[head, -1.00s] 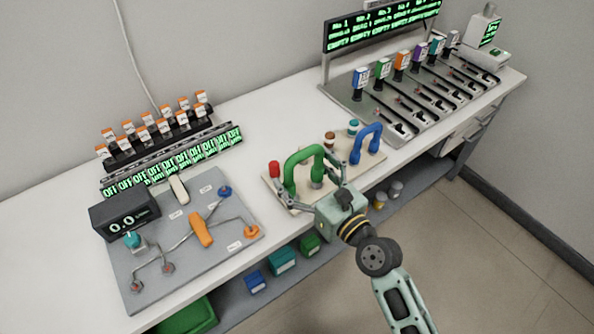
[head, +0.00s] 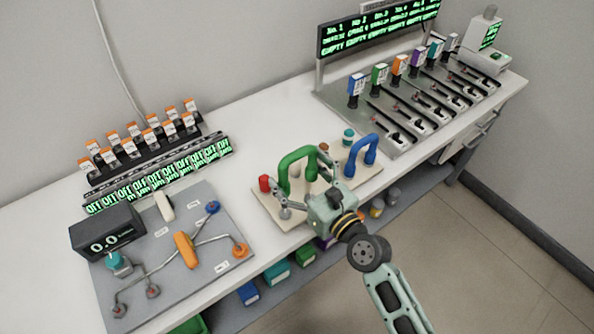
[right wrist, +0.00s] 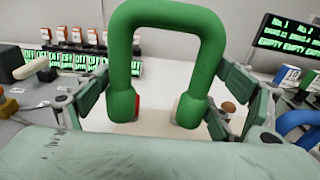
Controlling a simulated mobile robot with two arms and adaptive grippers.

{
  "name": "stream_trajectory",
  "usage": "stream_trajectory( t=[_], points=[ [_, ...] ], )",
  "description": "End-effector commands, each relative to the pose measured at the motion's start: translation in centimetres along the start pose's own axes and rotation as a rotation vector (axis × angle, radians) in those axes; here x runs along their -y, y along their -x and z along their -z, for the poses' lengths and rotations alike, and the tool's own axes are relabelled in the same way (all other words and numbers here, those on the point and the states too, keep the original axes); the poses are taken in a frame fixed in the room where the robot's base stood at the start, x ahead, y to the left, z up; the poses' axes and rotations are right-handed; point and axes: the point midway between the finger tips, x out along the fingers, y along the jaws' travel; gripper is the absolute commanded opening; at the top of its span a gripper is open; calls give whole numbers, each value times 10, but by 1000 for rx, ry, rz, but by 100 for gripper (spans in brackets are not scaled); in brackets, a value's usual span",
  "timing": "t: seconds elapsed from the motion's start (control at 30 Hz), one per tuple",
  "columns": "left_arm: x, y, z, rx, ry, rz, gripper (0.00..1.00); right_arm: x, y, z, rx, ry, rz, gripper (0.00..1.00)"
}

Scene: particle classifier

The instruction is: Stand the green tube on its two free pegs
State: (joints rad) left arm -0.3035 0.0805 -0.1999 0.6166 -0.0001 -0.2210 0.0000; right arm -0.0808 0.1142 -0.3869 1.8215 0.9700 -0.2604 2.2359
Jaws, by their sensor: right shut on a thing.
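The green tube (head: 284,168) is an upside-down U above the beige board (head: 262,203) in the head view. My right gripper (head: 303,190) is shut on it, with a finger on each side of the tube. In the right wrist view the tube (right wrist: 124,70) stands upright between the finger pads, both leg ends pointing down. Its lower ends look clear of the board. The pegs under it are mostly hidden by the gripper and tube. My left gripper is not in view.
A blue tube (head: 356,158) stands on the board's right part. A red-capped part (head: 265,183), a brown cap (head: 323,148) and a teal cap (head: 348,131) are close by. A grey panel with an orange handle (head: 184,250) lies to the left.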

Motion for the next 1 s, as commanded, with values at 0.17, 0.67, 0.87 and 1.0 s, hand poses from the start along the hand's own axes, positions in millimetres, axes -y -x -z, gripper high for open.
stream_trajectory(
  t=[0.17, 0.67, 0.87, 1.0],
  points=[
    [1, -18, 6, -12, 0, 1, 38, 0, -1, 20, 1, 0, 0, 56],
    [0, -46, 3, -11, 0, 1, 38, -1, -2, 52, 1, 0, 0, 56],
    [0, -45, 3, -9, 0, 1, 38, -1, -2, 51, 1, 0, 0, 56],
    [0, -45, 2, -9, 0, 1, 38, -1, -2, 51, 1, 0, 0, 56]
  ],
)
